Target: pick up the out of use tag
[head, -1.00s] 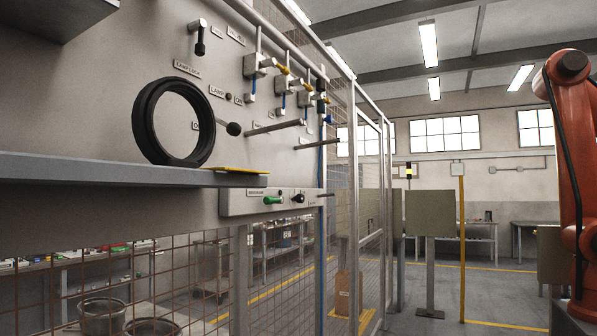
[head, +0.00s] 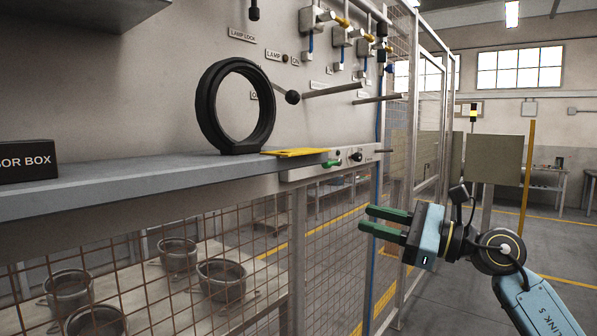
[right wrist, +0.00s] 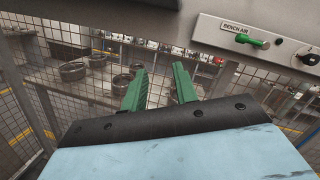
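A flat yellow tag (head: 298,152) lies on the grey shelf (head: 130,186) in the head view, at the shelf's right end, just right of the black ring's foot. Its face cannot be read from here. My right gripper (head: 366,219) is below and to the right of the tag, apart from it, with its two green fingers pointing left. The fingers are spread with nothing between them. The same fingers show in the right wrist view (right wrist: 160,84), below the shelf's underside and the bench air panel. The tag does not show in the right wrist view. My left gripper is not in view.
A black ring (head: 204,110) stands upright on the shelf beside the tag. A dark box (head: 26,161) sits at the shelf's left. Rods (head: 334,90) stick out of the wall above. A control panel with a green handle (head: 331,163) is under the shelf end. Wire mesh (head: 338,250) is below.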

